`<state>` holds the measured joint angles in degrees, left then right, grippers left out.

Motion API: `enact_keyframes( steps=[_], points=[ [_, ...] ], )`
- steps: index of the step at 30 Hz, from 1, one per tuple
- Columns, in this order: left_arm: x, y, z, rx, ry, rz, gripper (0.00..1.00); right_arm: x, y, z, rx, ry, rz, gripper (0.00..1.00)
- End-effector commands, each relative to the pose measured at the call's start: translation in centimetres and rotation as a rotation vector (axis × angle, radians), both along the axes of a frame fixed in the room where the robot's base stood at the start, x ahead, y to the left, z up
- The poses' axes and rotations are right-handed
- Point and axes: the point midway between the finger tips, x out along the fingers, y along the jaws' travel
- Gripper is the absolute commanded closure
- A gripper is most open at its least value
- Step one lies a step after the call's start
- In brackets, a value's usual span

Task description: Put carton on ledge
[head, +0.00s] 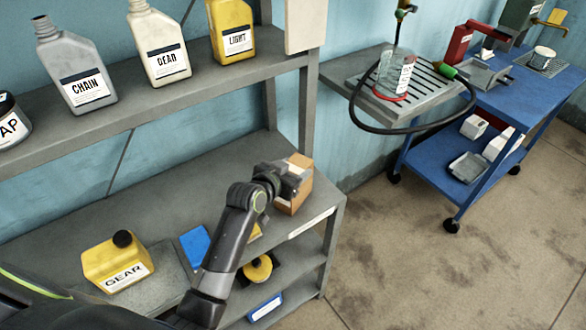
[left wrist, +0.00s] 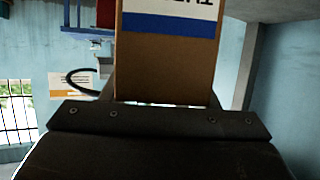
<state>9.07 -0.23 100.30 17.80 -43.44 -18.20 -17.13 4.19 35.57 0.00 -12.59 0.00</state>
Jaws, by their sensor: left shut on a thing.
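The carton is a brown cardboard box (head: 297,188) at the right end of the grey middle shelf in the head view. My left gripper (head: 284,180) is shut on it from the left side. In the left wrist view the carton (left wrist: 165,68) fills the upper middle, with a white and blue label at the top. The carton looks upright; I cannot tell whether its base touches the shelf. The fingertips are largely hidden by the wrist and the carton. A grey drip ledge with slots (head: 425,108) is on the wall to the right. My right gripper is not in view.
A glass vessel (head: 392,75) with a red base ring stands on the slotted ledge, with a black hose looping around. A yellow GEAR can (head: 117,262) sits on the shelf at left. Several bottles line the upper shelf. A blue cart (head: 520,98) stands at right.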

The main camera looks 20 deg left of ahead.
Motion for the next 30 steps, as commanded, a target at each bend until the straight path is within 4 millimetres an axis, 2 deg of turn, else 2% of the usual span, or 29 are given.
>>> enact_keyframes(
  steps=[1, 2, 6, 7, 19, 23, 30],
  points=[
    [0.0, 0.0, -0.1, -0.001, -0.002, 0.000, 0.93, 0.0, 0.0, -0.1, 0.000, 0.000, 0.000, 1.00],
    [0.0, 0.0, -0.3, 0.000, 0.000, 0.000, 0.44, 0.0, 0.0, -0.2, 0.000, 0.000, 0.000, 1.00],
    [0.0, 0.0, -0.2, 0.000, 0.000, 0.000, 0.26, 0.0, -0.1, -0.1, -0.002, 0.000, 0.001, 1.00],
    [0.0, 0.0, -0.2, 0.000, 0.000, 0.000, 0.24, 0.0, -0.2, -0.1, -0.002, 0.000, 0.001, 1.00],
    [-0.4, 0.1, 0.2, -0.001, 0.000, 0.001, 0.24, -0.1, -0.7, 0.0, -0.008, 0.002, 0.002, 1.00],
    [-1.6, 0.5, 0.7, 0.000, -0.001, 0.001, 0.24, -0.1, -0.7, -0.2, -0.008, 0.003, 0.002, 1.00],
    [-5.1, 1.5, 2.1, 0.001, -0.001, 0.001, 0.24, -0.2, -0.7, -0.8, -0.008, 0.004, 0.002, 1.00]
  ],
)
